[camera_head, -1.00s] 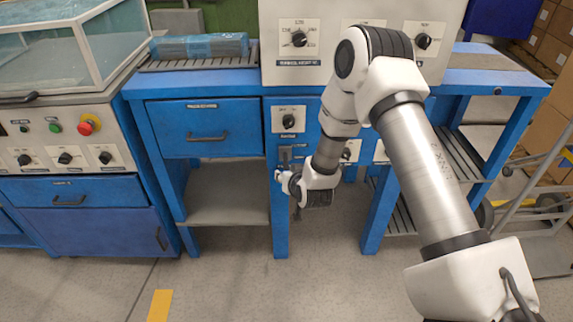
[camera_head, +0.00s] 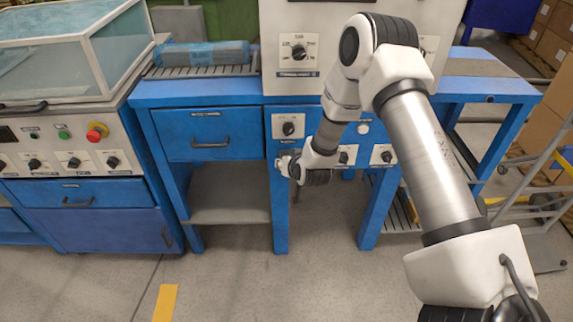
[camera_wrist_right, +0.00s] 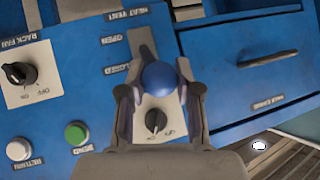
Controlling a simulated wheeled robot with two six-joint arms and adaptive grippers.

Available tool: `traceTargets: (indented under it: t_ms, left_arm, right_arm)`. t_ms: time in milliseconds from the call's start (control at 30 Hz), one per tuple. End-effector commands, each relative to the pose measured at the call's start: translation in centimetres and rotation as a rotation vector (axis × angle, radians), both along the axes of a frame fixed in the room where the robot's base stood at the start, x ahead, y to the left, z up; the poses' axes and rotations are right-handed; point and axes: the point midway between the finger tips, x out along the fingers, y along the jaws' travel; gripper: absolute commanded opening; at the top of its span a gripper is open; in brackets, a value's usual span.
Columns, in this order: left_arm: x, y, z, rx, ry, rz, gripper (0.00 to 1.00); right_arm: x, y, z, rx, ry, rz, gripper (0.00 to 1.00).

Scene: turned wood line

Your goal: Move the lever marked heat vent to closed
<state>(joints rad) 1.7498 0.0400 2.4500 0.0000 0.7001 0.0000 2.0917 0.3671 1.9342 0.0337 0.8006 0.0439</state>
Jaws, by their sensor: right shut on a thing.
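The heat vent lever has a round blue knob (camera_wrist_right: 160,76) on a dark arm, seen in the right wrist view. A label reading HEAT VENT (camera_wrist_right: 120,15) is at the top, with an OPEN label (camera_wrist_right: 110,39) and a CLOSED label (camera_wrist_right: 117,68) below it. The knob shows beside and slightly below the CLOSED label; the exact lever position in its slot is hard to tell. My right gripper (camera_wrist_right: 161,98) is shut on the knob, one finger on each side. In the head view my right gripper (camera_head: 284,164) covers the lever. My left gripper is not in view.
A rack fan switch (camera_wrist_right: 19,73), a white button (camera_wrist_right: 18,149) and a green button (camera_wrist_right: 76,133) are left of the lever. A drawer handle (camera_wrist_right: 267,58) is at the right. Floor in front of the bench is clear.

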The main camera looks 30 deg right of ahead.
Motion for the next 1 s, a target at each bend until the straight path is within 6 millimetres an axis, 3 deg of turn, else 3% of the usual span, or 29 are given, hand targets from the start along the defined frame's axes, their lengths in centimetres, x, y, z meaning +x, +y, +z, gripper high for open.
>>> traceTargets:
  t_ms: [233,267,300,700,1000]
  left_arm:
    - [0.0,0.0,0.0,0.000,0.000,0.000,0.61]
    - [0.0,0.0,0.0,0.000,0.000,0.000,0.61]
    - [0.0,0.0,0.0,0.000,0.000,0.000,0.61]
    - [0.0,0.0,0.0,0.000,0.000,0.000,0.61]
    - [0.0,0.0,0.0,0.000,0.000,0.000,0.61]
  right_arm:
    - [0.3,-0.1,0.3,-0.003,-0.011,-0.001,0.00]
    - [0.3,-0.1,0.3,-0.003,-0.011,-0.001,0.44]
    - [0.3,-0.1,0.3,-0.003,-0.010,-0.001,0.58]
    - [-0.4,0.1,0.5,0.001,-0.004,-0.001,0.59]
    - [-5.7,1.3,4.6,0.003,-0.005,-0.002,0.59]
